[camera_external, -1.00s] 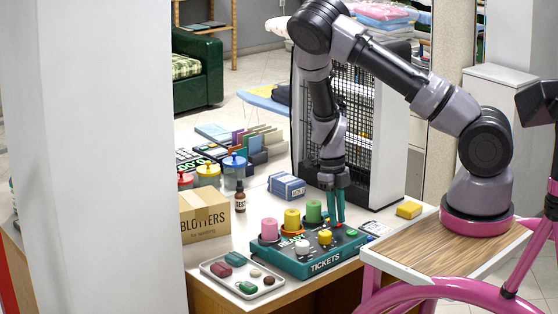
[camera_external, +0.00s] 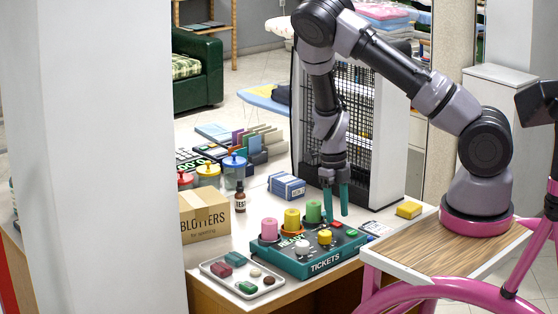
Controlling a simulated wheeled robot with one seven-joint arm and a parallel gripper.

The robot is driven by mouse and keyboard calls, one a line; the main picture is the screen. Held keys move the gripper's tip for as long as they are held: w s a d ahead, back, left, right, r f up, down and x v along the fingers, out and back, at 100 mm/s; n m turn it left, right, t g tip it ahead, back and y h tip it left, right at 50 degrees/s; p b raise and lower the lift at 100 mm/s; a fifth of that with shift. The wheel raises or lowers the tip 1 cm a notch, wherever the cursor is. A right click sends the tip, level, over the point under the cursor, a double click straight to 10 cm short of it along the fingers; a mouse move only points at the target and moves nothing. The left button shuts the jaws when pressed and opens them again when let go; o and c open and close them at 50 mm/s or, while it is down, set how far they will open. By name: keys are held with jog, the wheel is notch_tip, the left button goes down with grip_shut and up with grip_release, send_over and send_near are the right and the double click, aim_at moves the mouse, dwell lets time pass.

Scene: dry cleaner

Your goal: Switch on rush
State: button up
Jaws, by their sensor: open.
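A teal ticket panel (camera_external: 290,262) lies on the counter, marked "TICKETS" on its front and "READY" on top. Pink (camera_external: 269,229), yellow (camera_external: 292,219) and green (camera_external: 313,211) cylinders stand along its back. A white knob (camera_external: 302,247), a yellow knob (camera_external: 324,237) and small red and green pieces (camera_external: 337,224) are nearer its front and right. I cannot read a "rush" label on any of them. My gripper (camera_external: 337,213) points down over the panel's back right part, beside the green cylinder. Its teal fingers are apart, with nothing between them.
A tray (camera_external: 262,291) of small coloured pieces lies front left of the panel. A Blotters box (camera_external: 204,217), a dropper bottle (camera_external: 240,197) and a blue box (camera_external: 286,186) stand behind it. A heater-like grille (camera_external: 357,125) rises behind my gripper. A yellow block (camera_external: 409,210) lies right.

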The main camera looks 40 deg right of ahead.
notch_tip(320, 180, up, 9)
jog(key=w, duration=0.1)
jog(key=shift+w+r, duration=0.15)
jog(key=shift+r, duration=0.05)
